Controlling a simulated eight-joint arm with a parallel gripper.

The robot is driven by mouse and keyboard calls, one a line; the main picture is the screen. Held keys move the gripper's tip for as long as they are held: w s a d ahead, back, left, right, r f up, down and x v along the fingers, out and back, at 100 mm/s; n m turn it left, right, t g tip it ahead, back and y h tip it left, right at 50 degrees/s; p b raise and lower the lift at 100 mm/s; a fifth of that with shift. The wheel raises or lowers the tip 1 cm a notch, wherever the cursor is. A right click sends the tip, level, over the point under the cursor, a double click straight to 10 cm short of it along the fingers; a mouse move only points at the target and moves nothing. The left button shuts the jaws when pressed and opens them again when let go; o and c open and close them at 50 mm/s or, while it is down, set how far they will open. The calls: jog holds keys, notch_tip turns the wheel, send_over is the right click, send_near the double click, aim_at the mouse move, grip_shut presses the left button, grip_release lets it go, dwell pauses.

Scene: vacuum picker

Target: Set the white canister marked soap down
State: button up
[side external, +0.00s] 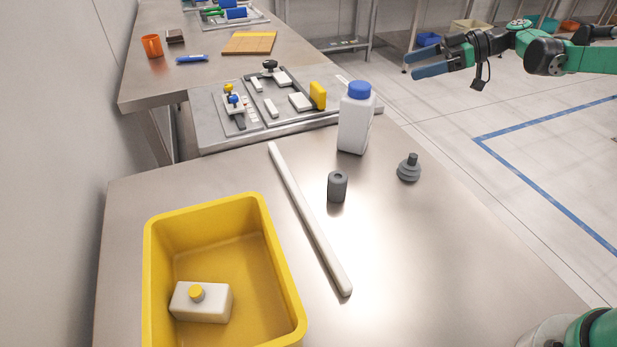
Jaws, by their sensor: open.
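A white canister with a blue cap (355,122) stands upright at the far right part of the metal table (400,260). A smaller white container with a yellow cap (203,304) sits inside the yellow bin. No soap marking can be read on either one. My gripper (411,65) is at the upper right, raised and off to the right of the blue-capped canister. Its fingers are apart with nothing between them, and it touches neither container.
The yellow bin (285,280) stands at the left front. A long white bar (308,220) lies mid-table. A dark grey cylinder (337,188) and a grey stepped piece (409,170) stand near the canister. A tray of parts (205,137) lies behind. The right front tabletop is clear.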

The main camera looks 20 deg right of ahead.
jog(key=s+a+r+m+g+h, duration=0.1)
jog(key=s+a+m+h, duration=0.3)
jog(key=s, duration=0.3)
jog(key=s+a+m+h, duration=0.4)
jog(key=s, duration=0.3)
jog(key=s+f+m+t+h, duration=0.1)
jog(key=s+f+m+h, duration=0.2)
jog(key=s, duration=0.4)
jog(key=shift+d+f+m+t+h, duration=0.3)
jog(key=shift+d+t+h, duration=0.1)
jog(key=shift+h, duration=0.1)
